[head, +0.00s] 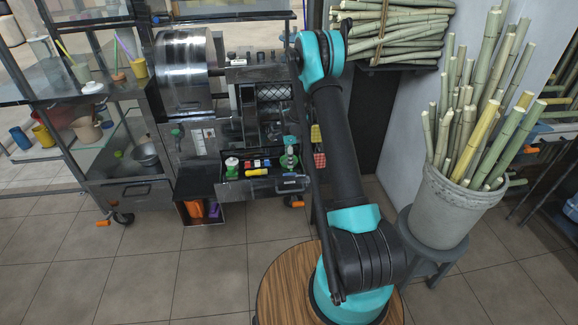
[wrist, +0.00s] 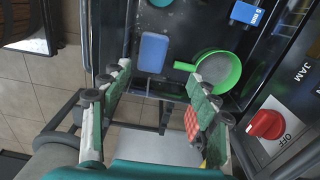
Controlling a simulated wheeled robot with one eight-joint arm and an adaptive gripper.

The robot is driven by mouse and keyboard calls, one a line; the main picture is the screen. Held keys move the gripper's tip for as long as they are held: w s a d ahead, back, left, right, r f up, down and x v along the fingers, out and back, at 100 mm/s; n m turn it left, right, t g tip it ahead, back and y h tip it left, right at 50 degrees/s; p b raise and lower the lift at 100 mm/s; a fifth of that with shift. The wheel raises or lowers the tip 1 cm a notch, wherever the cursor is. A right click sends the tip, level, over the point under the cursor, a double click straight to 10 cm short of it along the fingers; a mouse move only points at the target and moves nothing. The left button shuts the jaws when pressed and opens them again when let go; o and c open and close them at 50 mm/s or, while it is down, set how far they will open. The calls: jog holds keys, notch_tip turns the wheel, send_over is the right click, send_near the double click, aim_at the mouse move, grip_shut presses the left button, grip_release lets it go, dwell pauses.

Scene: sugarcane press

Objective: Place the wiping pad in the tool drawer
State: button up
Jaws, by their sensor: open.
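A red checkered pad (wrist: 192,122), which looks like the wiping pad, shows between my open fingers in the wrist view, close to the right finger. In the head view the red pad (head: 319,160) hangs at the right side of the press. My gripper (wrist: 160,78) is open; I cannot tell whether a finger touches the pad.
The wrist view shows a blue flat block (wrist: 153,52), a green-rimmed strainer (wrist: 217,70) and a blue box (wrist: 246,12) on a dark surface. A red knob (wrist: 266,124) is at the right. A yellow item (head: 315,134) hangs above the red pad. A cane bucket (head: 445,210) stands right.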

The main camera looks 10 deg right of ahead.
jog(key=s+d+r+n+t, duration=0.1)
jog(key=s+r+n, duration=0.5)
jog(key=r, duration=1)
jog(key=s+d+r+n+t, duration=0.1)
jog(key=s+r+n, duration=0.1)
jog(key=s, duration=0.5)
jog(key=s+d+r+n, duration=0.1)
jog(key=s+r, duration=0.2)
jog(key=s, duration=0.4)
jog(key=s+d+f+n+t, duration=0.1)
jog(key=s+n, duration=0.8)
jog(key=s, duration=1.2)
jog(key=shift+f+t, duration=0.45)
jog(key=shift+t, duration=0.15)
